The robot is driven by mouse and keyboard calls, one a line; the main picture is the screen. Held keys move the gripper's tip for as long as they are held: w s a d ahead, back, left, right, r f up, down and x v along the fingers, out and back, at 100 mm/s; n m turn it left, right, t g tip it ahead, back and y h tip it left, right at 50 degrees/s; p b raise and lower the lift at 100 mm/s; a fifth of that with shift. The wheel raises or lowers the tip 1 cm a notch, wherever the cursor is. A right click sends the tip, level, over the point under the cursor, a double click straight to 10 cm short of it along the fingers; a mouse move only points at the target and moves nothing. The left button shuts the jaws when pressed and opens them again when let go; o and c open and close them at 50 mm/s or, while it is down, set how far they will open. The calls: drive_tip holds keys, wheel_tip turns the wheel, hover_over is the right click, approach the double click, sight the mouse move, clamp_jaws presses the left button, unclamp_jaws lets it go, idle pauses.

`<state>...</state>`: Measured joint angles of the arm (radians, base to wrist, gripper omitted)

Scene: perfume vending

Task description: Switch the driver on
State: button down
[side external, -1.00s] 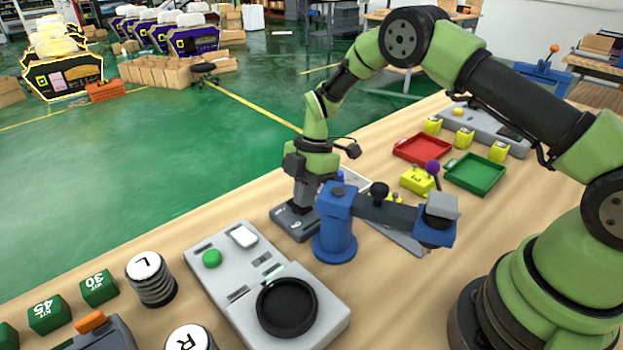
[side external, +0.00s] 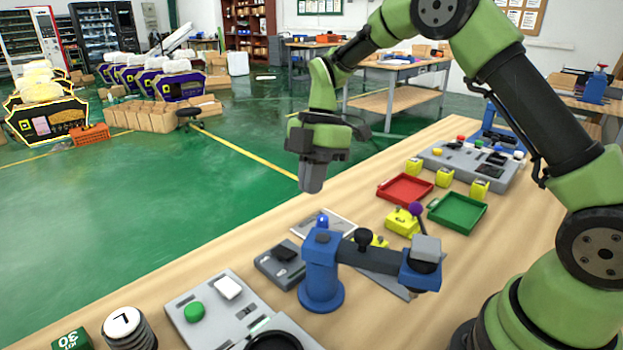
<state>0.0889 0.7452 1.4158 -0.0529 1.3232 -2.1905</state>
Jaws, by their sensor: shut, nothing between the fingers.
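My gripper (side external: 312,186) is shut and empty, pointing down in the air. It is well above and apart from a small dark grey box (side external: 270,268) with a black rocker switch (side external: 285,254) on top. I take this box for the driver's switch box; I cannot read which way the rocker is tipped. Just right of it stands a blue post (side external: 321,280) with a small blue lamp or cap (side external: 322,222) on top. A dark horizontal arm (side external: 375,255) runs from the post to a blue and grey head (side external: 424,262).
A grey panel (side external: 182,318) with green and white buttons lies at the front. A red tray (side external: 405,189), a green tray (side external: 457,213) and several yellow blocks lie behind on the right. The post's arm and a purple-knobbed lever (side external: 416,210) stand up. The air around my gripper is clear.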

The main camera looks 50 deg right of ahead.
sight(288, 255)
drive_tip(key=shift+w+r, duration=0.3)
drive_tip(key=shift+w, duration=0.8)
drive_tip(key=shift+w+r, duration=0.25)
drive_tip(key=shift+w, duration=0.8)
drive_tip(key=shift+f, duration=0.1)
drive_tip(key=x, duration=1.2)
drive_tip(key=shift+s+d+f, duration=0.2)
drive_tip(key=shift+d+f, duration=0.1)
drive_tip(key=shift+f, duration=0.1)
drive_tip(key=shift+s+f, duration=0.15)
drive_tip(key=shift+f, duration=0.45)
